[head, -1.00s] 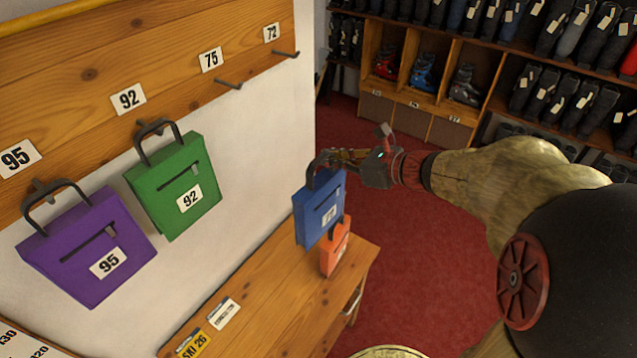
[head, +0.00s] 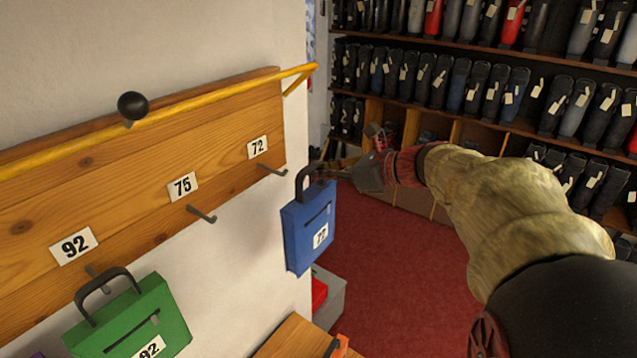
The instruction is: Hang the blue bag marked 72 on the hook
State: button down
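The blue bag (head: 308,228) hangs by its dark handle from my gripper (head: 322,174), which is shut on the handle. A white tag on the bag's front is partly legible as 72. The hook under the 72 label (head: 271,169) is empty and sticks out from the wooden board, just left of the bag's handle and at about its height. The bag is apart from the hook, in front of the white wall's end. My fingertips are small and partly hidden behind the handle.
A second empty hook (head: 201,214) sits under the 75 label. A green bag (head: 130,322) marked 92 hangs further left. A yellow rail (head: 210,103) runs along the board's top. An orange bag (head: 340,346) shows at the bench (head: 290,340). Boot shelves stand behind.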

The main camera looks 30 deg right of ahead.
jog(key=shift+w+r, duration=0.2)
jog(key=shift+w, duration=0.05)
jog(key=shift+w+d+f, duration=0.1)
jog(key=shift+w, duration=0.05)
jog(key=shift+s+a, duration=0.25)
jog(key=shift+w, duration=0.65)
jog(key=shift+w+a, duration=0.3)
jog(key=w+a, duration=0.1)
jog(key=w, duration=0.3)
jog(key=w+a+f, duration=0.1)
jog(key=w, duration=0.1)
jog(key=shift+w+a+b, duration=0.3)
jog(key=shift+a+b, duration=0.05)
jog(key=shift+f+b, duration=0.85)
jog(key=shift+f, duration=0.2)
